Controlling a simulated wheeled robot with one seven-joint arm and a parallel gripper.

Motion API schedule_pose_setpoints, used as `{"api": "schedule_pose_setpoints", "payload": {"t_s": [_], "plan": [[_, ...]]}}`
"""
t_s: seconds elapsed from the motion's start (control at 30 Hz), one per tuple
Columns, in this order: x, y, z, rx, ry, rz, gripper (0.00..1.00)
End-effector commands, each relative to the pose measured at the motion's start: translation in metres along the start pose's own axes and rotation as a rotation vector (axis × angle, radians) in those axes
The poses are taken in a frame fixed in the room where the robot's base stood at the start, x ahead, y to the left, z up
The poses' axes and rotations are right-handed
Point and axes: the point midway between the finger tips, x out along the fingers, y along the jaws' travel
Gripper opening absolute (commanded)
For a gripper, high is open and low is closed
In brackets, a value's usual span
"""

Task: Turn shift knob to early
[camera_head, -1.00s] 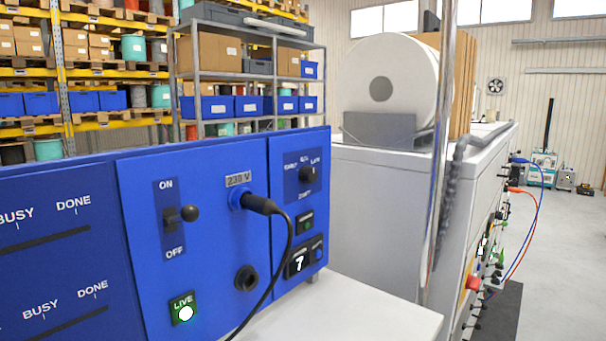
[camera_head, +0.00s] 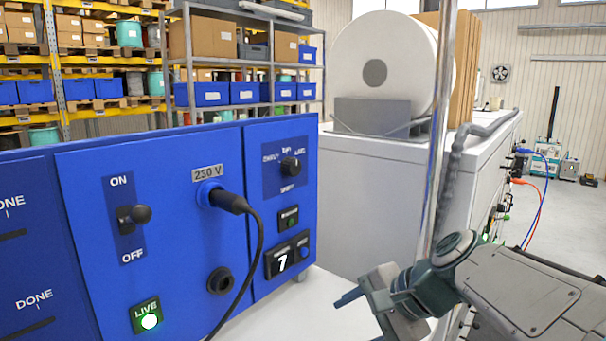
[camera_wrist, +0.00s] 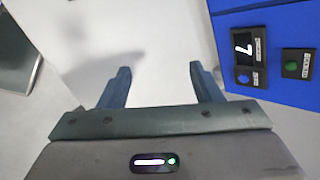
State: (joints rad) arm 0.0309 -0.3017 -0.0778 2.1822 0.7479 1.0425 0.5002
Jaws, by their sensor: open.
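The shift knob (camera_head: 291,166) is a small black knob on the right part of the blue panel, with labels around it that are small; "EARLY" appears to be at its left and "LATE" at its right. Which way it points is hard to tell. My gripper (camera_head: 345,318) is at the lower right in the head view, below and to the right of the knob, clear of the panel. In the wrist view my gripper (camera_wrist: 160,83) has its two blue fingers spread with nothing between them. The knob is not in the wrist view.
A black cable (camera_head: 258,235) hangs from the 230 V socket left of the knob. A display reading 7 (camera_head: 282,262) and a green button (camera_head: 290,219) sit below the knob. A metal post (camera_head: 437,130) stands at the right. A white table top (camera_wrist: 130,35) lies below my fingers.

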Motion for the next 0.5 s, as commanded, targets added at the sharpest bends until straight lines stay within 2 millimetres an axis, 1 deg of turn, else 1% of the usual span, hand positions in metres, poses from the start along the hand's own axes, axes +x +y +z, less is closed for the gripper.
{"api": "schedule_pose_setpoints", "payload": {"t_s": [0.03, 0.07, 0.1, 0.17, 0.2, 0.3, 0.4, 0.5], "plan": [[-0.003, -0.026, -0.006, 0.123, -0.045, -0.075, 0.58], [-0.006, -0.042, -0.008, 0.195, -0.076, -0.122, 0.58], [-0.011, -0.063, -0.011, 0.291, -0.121, -0.183, 0.58], [-0.02, -0.094, -0.019, 0.426, -0.191, -0.27, 0.58], [-0.028, -0.114, -0.024, 0.509, -0.241, -0.325, 0.58], [-0.047, -0.155, -0.038, 0.684, -0.365, -0.443, 0.58], [-0.066, -0.185, -0.051, 0.809, -0.474, -0.529, 0.58], [-0.08, -0.204, -0.06, 0.887, -0.554, -0.585, 0.58]]}}
